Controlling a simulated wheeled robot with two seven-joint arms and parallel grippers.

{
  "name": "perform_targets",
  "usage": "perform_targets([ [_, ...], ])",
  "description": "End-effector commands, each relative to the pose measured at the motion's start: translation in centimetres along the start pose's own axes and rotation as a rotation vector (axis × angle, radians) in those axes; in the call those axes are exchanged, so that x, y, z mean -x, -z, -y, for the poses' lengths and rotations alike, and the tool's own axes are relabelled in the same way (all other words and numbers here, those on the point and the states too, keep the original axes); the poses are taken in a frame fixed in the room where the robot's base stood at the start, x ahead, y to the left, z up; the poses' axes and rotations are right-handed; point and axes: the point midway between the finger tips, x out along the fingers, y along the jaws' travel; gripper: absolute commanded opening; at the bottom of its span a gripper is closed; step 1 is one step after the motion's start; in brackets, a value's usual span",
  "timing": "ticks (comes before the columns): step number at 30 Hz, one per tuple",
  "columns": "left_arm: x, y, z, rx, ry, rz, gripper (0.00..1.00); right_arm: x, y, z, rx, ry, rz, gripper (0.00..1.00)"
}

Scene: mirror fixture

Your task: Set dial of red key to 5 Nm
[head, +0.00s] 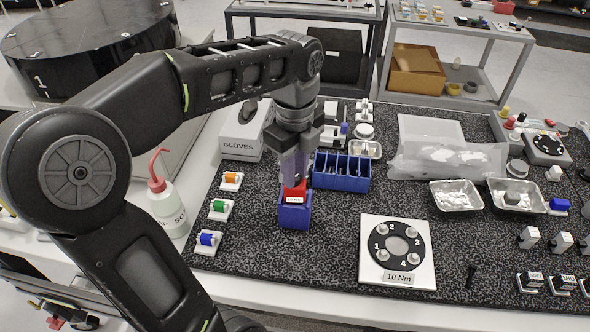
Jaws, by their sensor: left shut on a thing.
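My left gripper (295,172) comes down from above at the middle of the table and is shut on the red key (294,194). The red key has a white label on its front, too small to read surely. It is upright at the top of a blue block (295,213); I cannot tell whether it is seated in it or just above it. The fingers hide its upper part. A white plate (370,279) with a black ring, numbered positions and a "10 Nm" label lies to the right. My right gripper is out of view.
Orange (231,178), green (219,206) and blue (206,239) pieces sit on white stands at left, near a wash bottle (169,200). A blue divided bin (342,173) stands just right of the gripper. Foil trays (455,194) lie further right. The dark mat front-centre is clear.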

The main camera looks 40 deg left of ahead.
Motion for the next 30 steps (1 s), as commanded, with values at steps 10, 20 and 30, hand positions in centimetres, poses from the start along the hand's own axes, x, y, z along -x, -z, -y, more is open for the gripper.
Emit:
perform_targets([
  [10, -0.02, -0.05, -0.04, 0.326, -0.001, 0.001, 0.0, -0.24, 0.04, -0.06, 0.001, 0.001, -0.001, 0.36],
  [20, -0.01, -0.06, -0.06, 0.567, -0.001, 0.001, 0.0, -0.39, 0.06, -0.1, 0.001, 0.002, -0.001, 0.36],
  [30, 0.01, -0.07, -0.06, 0.658, -0.001, 0.002, 0.0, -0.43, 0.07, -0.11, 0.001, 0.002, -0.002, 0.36],
])
